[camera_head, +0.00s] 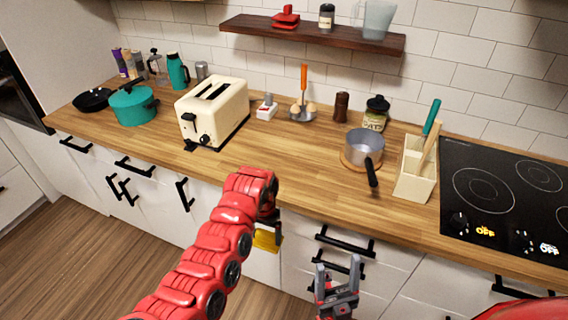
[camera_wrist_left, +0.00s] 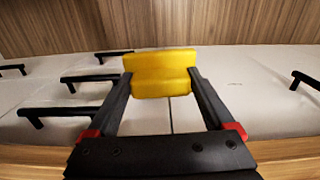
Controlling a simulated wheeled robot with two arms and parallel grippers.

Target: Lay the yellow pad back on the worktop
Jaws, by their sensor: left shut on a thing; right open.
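My left gripper (camera_wrist_left: 161,80) is shut on the yellow pad (camera_wrist_left: 160,68), which sits between its two black fingertips. In the head view the yellow pad (camera_head: 267,240) shows partly behind my red left arm, in front of the white cabinet fronts and below the worktop's front edge. The wooden worktop (camera_head: 290,165) runs across the whole head view. My right gripper (camera_head: 337,285) is open and empty, in front of the drawers, below the worktop edge.
A cream toaster (camera_head: 212,110), a small pot (camera_head: 364,147) with its handle towards the front edge, and a utensil holder (camera_head: 414,172) stand on the worktop. A black hob (camera_head: 500,195) is at the right. The front strip between toaster and pot is bare.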

